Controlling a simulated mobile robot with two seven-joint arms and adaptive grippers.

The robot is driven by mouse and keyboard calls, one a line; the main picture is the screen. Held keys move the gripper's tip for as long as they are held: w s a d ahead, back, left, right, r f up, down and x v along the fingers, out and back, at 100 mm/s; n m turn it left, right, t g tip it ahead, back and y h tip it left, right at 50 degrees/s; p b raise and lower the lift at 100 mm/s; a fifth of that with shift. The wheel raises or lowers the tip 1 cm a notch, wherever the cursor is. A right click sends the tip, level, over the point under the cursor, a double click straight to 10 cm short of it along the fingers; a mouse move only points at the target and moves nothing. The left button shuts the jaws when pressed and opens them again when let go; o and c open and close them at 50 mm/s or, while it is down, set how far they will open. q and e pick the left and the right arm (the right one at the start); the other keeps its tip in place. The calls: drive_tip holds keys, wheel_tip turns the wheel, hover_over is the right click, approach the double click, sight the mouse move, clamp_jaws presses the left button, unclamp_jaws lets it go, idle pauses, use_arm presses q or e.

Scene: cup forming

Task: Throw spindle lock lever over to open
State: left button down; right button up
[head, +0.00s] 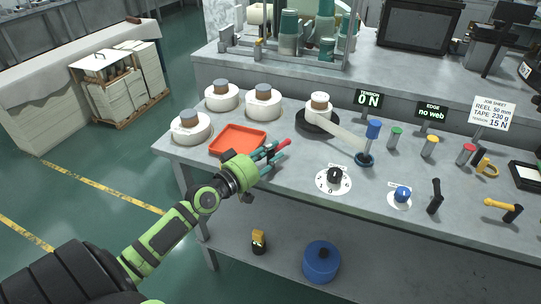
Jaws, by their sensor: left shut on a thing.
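A red-ended bar (286,142), which looks like the spindle lock lever, sticks out from between the fingers of my left gripper (270,154). The gripper is shut on it, just above the worktable beside the orange tray. The fingers hide most of the bar, so I cannot tell how it joins the spindle. The spindle has a dark round base (305,125) and carries a white reel (320,108) with a brown top, to the right of and behind the gripper. A pale tape (342,136) runs from it to a blue-topped post (373,130). My right gripper is not in view.
The orange tray (238,138) lies left of the gripper, with several white reels (190,127) behind it. A white dial (333,181), a blue knob (402,193) and a black lever (435,196) stand to the right. The worktable's front edge runs below the gripper.

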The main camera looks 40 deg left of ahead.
use_arm(q)
drive_tip(key=shift+r, duration=0.1)
drive_tip(key=c, duration=1.3)
unclamp_jaws()
drive_tip(key=shift+o, duration=0.2)
drive_tip(key=s+a, duration=0.2)
drive_tip(key=s, duration=0.9)
drive_tip(key=shift+s, duration=0.4)
